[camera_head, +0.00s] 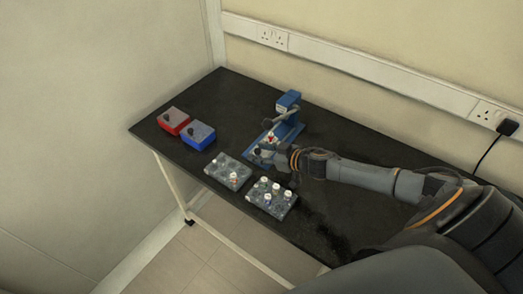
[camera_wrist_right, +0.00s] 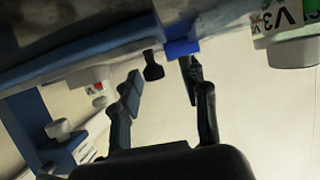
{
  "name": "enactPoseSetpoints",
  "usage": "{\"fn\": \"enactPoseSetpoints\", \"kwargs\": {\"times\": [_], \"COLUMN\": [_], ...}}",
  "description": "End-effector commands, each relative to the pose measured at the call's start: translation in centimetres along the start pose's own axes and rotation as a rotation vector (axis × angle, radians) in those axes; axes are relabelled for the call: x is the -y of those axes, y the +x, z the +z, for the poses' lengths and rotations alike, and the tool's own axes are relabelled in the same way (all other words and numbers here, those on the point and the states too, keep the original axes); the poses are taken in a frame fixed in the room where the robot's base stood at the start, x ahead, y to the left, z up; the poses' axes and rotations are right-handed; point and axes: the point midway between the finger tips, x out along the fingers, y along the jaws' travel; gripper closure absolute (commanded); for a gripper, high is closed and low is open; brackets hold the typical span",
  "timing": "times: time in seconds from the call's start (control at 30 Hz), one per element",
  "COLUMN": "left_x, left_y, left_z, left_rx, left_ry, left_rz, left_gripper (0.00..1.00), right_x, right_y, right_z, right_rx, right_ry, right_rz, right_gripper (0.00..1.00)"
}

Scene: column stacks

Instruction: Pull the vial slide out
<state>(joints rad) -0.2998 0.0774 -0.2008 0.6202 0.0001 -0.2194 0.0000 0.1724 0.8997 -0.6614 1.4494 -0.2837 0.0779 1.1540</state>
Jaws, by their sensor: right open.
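The blue device (camera_head: 289,102) stands on the black table with a grey lever arm and a blue base. A vial with a red mark (camera_head: 271,138) sits upright on its base; it also shows in the right wrist view (camera_wrist_right: 97,88). My right gripper (camera_head: 260,157) is at the near end of this base. In the right wrist view my right gripper (camera_wrist_right: 162,80) is open, with a small black knob (camera_wrist_right: 153,67) showing between its fingers. A blue block (camera_wrist_right: 183,47) is by the right fingertip. I cannot tell whether the fingers touch either one. My left gripper is out of view.
A red box (camera_head: 173,121) and a blue box (camera_head: 198,135) with dark knobs stand at the left. Two grey racks (camera_head: 217,165) (camera_head: 282,208) with white-capped vials lie along the front edge, close to my right gripper. The back left of the table is clear.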

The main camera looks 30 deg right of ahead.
Motion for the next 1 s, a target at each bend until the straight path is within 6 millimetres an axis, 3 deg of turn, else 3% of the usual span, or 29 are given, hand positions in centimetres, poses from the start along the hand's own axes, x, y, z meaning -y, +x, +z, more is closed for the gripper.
{"fn": "enactPoseSetpoints", "kwargs": {"times": [0.17,0.7,1.0], "left_x": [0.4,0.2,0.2], "left_y": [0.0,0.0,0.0], "left_z": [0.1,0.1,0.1], "left_rx": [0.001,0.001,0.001], "left_ry": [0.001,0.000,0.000], "left_rz": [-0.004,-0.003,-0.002], "left_gripper": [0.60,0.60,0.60], "right_x": [-0.1,0.1,0.1], "right_y": [-0.9,-9.3,-11.7], "right_z": [0.1,0.2,0.1], "right_rx": [0.002,0.004,0.001], "right_ry": [0.001,0.000,0.000], "right_rz": [0.001,-0.001,-0.002], "right_gripper": [0.55,0.55,0.55]}}
